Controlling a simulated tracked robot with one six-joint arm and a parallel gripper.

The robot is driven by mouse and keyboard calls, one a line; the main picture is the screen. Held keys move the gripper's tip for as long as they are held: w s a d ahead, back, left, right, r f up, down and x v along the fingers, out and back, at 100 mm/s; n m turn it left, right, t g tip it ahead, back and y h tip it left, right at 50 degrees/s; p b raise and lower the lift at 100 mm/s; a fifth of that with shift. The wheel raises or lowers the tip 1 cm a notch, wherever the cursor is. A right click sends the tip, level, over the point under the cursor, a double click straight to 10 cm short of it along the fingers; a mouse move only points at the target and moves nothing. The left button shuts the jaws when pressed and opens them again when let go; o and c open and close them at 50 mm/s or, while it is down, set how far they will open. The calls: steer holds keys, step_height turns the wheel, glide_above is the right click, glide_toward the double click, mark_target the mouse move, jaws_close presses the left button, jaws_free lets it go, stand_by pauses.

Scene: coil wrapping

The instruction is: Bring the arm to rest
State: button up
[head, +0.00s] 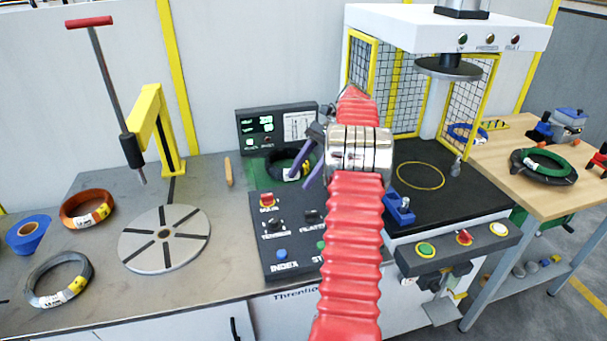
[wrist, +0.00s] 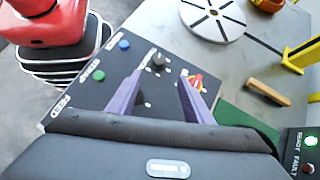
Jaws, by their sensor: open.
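My gripper (head: 312,156) has two purple fingers and is at the end of my red bellows-covered arm, in the middle of the head view. It is open with nothing between the fingers. In the wrist view my gripper (wrist: 160,95) hangs over the dark control panel (wrist: 125,70), its fingers spread apart. A black coil with a white-and-yellow label (head: 290,165) lies behind my fingers, partly hidden.
The slotted turntable (head: 165,240) is left of the panel. An orange coil (head: 85,208), a grey coil (head: 60,280) and a blue tape roll (head: 27,235) lie further left. A yellow post (head: 165,130) stands behind. The press (head: 445,25) with mesh guards is at right.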

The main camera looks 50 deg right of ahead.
steer(key=shift+a, duration=0.1)
stand_by(0.3)
steer(key=w+a+r+n+h, duration=0.1)
steer(key=a+r+n+h, duration=0.3)
steer(key=a, duration=0.9)
steer(key=a+r+n+h, duration=0.2)
steer(key=a+r+n, duration=0.35)
steer(key=a, duration=0.75)
steer(key=s+a+f+n+t+h, duration=0.2)
steer(key=s+a+n, duration=0.8)
steer(key=s+a, duration=0.5)
steer(key=shift+s+a+f+n+t+h, duration=0.15)
steer(key=shift+a+f+n+t+h, duration=0.25)
steer(key=shift+a+f+t, duration=0.55)
steer(key=shift+d, duration=0.1)
